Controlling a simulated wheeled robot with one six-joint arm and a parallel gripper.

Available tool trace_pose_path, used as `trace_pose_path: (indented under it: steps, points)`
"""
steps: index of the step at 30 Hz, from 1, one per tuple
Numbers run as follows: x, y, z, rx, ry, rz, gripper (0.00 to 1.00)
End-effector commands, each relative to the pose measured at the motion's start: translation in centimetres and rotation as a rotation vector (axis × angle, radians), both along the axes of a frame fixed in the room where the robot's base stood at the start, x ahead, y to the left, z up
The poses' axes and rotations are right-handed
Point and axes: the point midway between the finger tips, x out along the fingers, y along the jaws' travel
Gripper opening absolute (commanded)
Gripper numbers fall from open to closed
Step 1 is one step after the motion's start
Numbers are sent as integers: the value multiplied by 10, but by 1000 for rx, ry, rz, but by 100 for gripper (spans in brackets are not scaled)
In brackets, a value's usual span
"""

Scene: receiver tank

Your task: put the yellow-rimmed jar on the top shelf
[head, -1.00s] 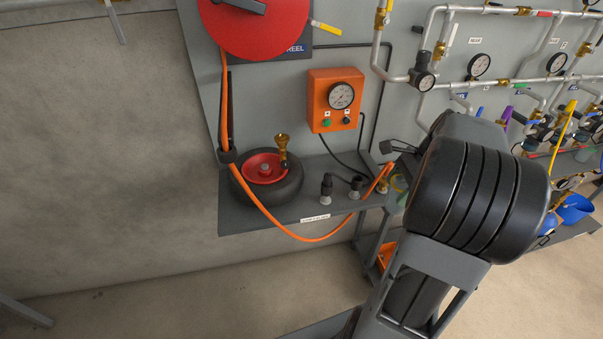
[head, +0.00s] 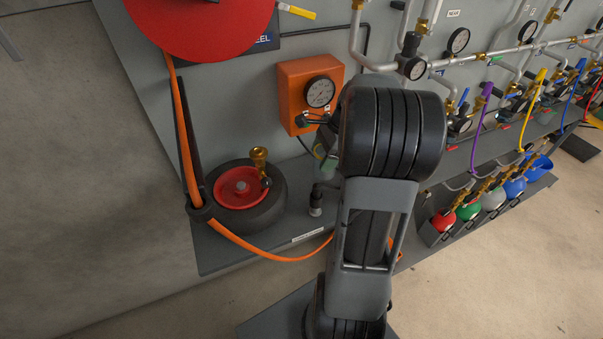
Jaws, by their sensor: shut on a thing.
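My arm fills the middle of the head view and hides most of my gripper (head: 321,133), which is just left of the big black joint. The gripper is shut on the yellow-rimmed jar (head: 320,152). I cannot make out which surface is the top shelf.
A grey ledge (head: 228,250) holds a black wheel with a red hub (head: 240,187) and a brass fitting. An orange hose (head: 250,246) loops over its edge. The orange gauge box (head: 300,80) is close behind my gripper. Pipes, gauges and a rack of coloured bottles (head: 468,209) are at right.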

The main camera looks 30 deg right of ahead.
Motion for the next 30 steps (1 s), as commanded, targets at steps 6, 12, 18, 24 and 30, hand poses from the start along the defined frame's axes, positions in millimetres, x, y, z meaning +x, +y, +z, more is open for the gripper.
trace_pose_path:
  steps: [6,12,18,24,30]
  points:
    - [27,21,-35,1,1,4,43]
    - [37,29,-50,0,0,4,43]
    - [41,32,-56,0,0,5,43]
    - [45,35,-79,2,2,2,43]
    - [45,35,-93,-1,-1,4,43]
